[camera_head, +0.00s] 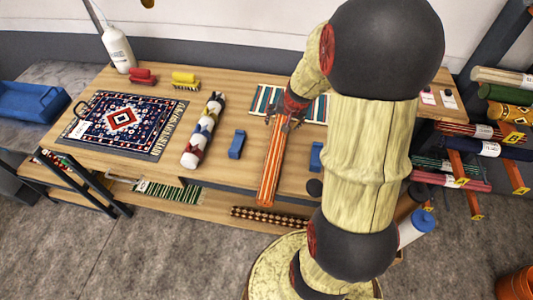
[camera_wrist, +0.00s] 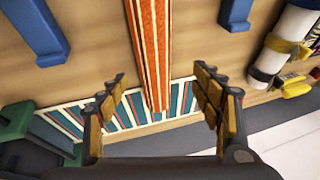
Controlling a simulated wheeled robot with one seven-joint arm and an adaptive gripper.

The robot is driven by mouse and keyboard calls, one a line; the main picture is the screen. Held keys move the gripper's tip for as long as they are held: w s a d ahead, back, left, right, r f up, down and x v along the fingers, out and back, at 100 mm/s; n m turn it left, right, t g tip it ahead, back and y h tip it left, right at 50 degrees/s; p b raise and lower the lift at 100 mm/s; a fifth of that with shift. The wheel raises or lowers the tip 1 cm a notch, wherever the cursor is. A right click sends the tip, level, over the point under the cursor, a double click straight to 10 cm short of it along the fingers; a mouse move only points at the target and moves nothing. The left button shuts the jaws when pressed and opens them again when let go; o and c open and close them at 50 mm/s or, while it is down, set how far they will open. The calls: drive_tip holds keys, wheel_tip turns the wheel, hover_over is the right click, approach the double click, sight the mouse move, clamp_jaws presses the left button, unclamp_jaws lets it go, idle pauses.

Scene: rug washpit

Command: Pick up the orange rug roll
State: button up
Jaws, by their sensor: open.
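The orange rug roll (camera_head: 270,170) is long and narrow, with orange, cream and dark stripes. It lies on the wooden table, its near end at the table's front edge. In the wrist view the roll (camera_wrist: 151,45) runs down from the top edge, and its far end shows between the fingers. My gripper (camera_head: 285,117) is over the far part of the roll. In the wrist view my gripper (camera_wrist: 160,88) is open, one finger to each side of the roll, holding nothing. My gripper hides part of the roll's far end in the head view.
Blue blocks stand left (camera_head: 237,144) and right (camera_head: 316,156) of the roll. A striped flat rug (camera_wrist: 130,115) lies at its far end. A white patterned roll (camera_head: 204,130) and a flat navy rug (camera_head: 125,122) lie left. A rack of rolls (camera_head: 475,150) stands right.

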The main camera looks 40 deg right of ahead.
drive_tip(key=shift+w+d+f, duration=0.1)
drive_tip(key=shift+w+d, duration=0.1)
drive_tip(key=shift+d, duration=0.05)
drive_tip(key=shift+w+d+f, duration=0.1)
drive_tip(key=shift+w+f, duration=0.05)
drive_tip(key=shift+f, duration=0.15)
drive_tip(key=b+x, duration=0.1)
drive_tip(key=x, duration=0.1)
drive_tip(key=b+x, duration=0.1)
drive_tip(key=x, duration=0.1)
drive_tip(key=b+x, duration=0.1)
drive_tip(key=x, duration=0.2)
drive_tip(key=shift+s+d+b, duration=0.2)
drive_tip(key=shift+d+b, duration=0.15)
drive_tip(key=shift+d, duration=0.05)
drive_tip(key=shift+r, duration=0.1)
drive_tip(key=shift+c, duration=0.9)
drive_tip(key=c, duration=1.5)
clamp_jaws()
